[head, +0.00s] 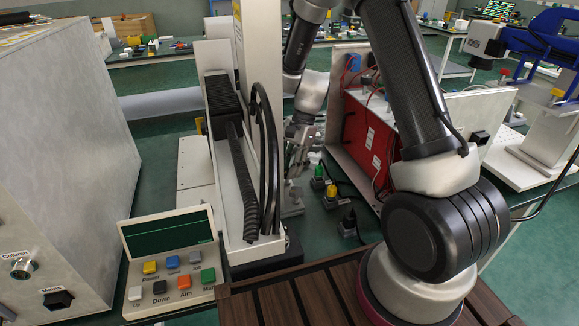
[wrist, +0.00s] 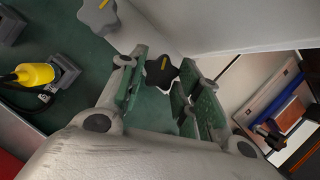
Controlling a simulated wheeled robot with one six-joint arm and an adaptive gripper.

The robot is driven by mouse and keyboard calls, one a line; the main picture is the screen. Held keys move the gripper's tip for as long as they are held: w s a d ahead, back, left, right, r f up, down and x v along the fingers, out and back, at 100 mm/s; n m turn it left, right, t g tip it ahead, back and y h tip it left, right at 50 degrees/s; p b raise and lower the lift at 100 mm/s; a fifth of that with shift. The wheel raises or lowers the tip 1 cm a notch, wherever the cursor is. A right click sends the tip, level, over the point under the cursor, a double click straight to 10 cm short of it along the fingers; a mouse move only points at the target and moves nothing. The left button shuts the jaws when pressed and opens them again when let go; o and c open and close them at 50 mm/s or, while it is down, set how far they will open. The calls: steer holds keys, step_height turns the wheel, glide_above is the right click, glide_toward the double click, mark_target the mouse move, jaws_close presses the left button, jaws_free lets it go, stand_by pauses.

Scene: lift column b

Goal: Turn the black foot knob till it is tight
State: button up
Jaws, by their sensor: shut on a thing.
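The black foot knob (wrist: 160,73) shows in the wrist view, a lobed knob with a small yellow mark on top. It sits between the green-padded fingertips of my gripper (wrist: 163,80), which is shut on it. In the head view my gripper (head: 298,158) reaches down beside the foot of the pale lift column (head: 243,85). The black knob cannot be made out there, hidden by the gripper and column parts. A similar grey lobed knob (wrist: 97,14), also with a yellow mark, stands apart at the top left of the wrist view.
Green (head: 319,171), yellow (head: 331,191) and black (head: 349,220) plugs stand on the floor right of the column. A red box (head: 368,145) stands beyond them. A control panel (head: 172,262) with coloured buttons and a grey cabinet (head: 65,150) are at left.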

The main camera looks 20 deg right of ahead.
steer(key=shift+m, duration=0.4)
steer(key=shift+s+m+t+y, duration=0.15)
steer(key=shift+m+t, duration=0.4)
steer(key=shift+m, duration=0.7)
steer(key=shift+s+m+t+y, duration=0.15)
steer(key=shift+m+t, duration=0.4)
steer(key=shift+m, duration=0.7)
steer(key=shift+w, duration=0.1)
steer(key=o, duration=1)
steer(key=shift+d+r, duration=0.1)
steer(key=v, duration=1.2)
